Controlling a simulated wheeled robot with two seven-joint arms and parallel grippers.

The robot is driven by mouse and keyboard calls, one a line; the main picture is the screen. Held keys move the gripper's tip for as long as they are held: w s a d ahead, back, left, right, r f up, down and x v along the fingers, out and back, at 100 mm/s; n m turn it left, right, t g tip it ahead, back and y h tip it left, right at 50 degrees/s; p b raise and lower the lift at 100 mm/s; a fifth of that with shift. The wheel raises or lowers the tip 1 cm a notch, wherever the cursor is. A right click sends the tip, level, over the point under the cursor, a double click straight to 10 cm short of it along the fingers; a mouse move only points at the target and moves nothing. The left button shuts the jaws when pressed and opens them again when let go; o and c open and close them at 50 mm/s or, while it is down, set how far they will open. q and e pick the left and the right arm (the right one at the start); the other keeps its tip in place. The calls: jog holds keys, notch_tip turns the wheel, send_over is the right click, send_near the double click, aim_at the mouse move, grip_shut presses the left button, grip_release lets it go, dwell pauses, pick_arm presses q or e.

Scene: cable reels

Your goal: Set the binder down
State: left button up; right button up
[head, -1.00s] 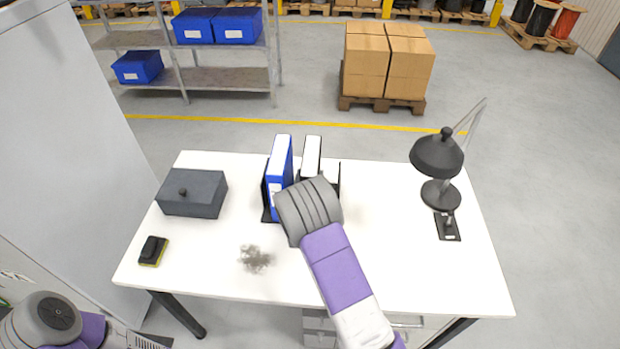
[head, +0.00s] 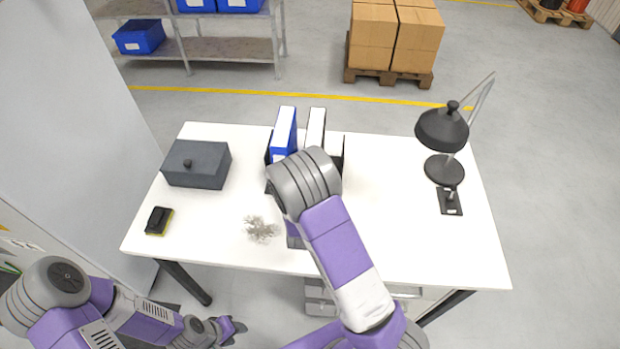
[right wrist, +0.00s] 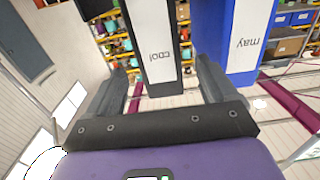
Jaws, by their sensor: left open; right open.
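A blue binder (head: 284,130) and a black binder with a white top (head: 315,128) stand side by side at the back middle of the white table. Another white-topped item (head: 334,143) is right of them. Contact cannot be told. In the head view my right arm hides this gripper and the binders' lower parts. My left gripper (head: 232,332) is open and empty, below the table's front edge.
The white table (head: 400,235) has free room at its middle right. A black lamp (head: 443,130) stands on the right.

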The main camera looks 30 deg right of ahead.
jog(key=shift+v, duration=1.75)
